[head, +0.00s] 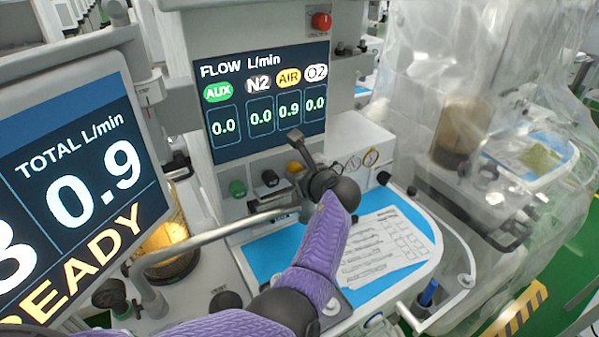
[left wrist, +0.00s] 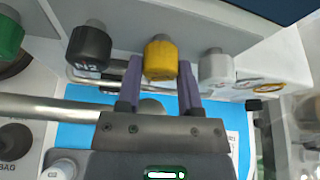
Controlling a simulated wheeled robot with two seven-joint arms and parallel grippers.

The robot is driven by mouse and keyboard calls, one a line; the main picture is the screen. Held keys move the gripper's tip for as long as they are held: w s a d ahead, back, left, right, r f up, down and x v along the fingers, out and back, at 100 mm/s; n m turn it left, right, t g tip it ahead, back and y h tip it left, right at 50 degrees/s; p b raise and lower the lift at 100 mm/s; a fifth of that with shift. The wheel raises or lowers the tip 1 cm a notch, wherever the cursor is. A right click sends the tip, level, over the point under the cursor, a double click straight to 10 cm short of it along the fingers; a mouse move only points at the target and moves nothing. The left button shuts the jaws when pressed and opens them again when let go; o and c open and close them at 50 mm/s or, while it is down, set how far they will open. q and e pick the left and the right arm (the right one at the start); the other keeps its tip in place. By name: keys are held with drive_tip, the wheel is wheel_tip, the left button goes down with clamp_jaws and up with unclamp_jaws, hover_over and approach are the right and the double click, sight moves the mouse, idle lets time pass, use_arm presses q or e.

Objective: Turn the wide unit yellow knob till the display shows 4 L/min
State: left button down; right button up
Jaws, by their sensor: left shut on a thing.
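The yellow AIR knob (left wrist: 160,60) sticks out under the flow display (head: 265,105), between the black N2 knob (left wrist: 88,46) and a white knob (left wrist: 216,66). My left gripper (left wrist: 160,82) is shut on the yellow knob, one purple finger on each side. In the head view my left gripper (head: 297,158) covers part of the yellow knob (head: 294,167). The display reads AUX 0.0, N2 0.0, AIR 0.9 and O2 0.0. The large screen (head: 85,180) reads TOTAL 0.9 L/min and READY. My right gripper is out of view.
A green knob (head: 237,188) sits left of the N2 knob. A metal rail (head: 215,230) runs below the knobs. A blue mat with a paper sheet (head: 380,245) lies on the worktop. A cart under clear plastic (head: 480,100) stands at right.

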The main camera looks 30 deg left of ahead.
use_arm(q)
drive_tip(key=shift+s+f+n+t+h+p, duration=0.1)
drive_tip(key=shift+n+t+h+p, duration=0.4)
drive_tip(key=shift+n+t+p, duration=1.25)
drive_tip(key=shift+n+g+b, duration=0.25)
drive_tip(key=shift+n+b, duration=0.4)
drive_tip(key=shift+b, duration=0.1)
drive_tip(key=shift+c, duration=1.2)
unclamp_jaws()
drive_tip(key=shift+a, duration=0.1)
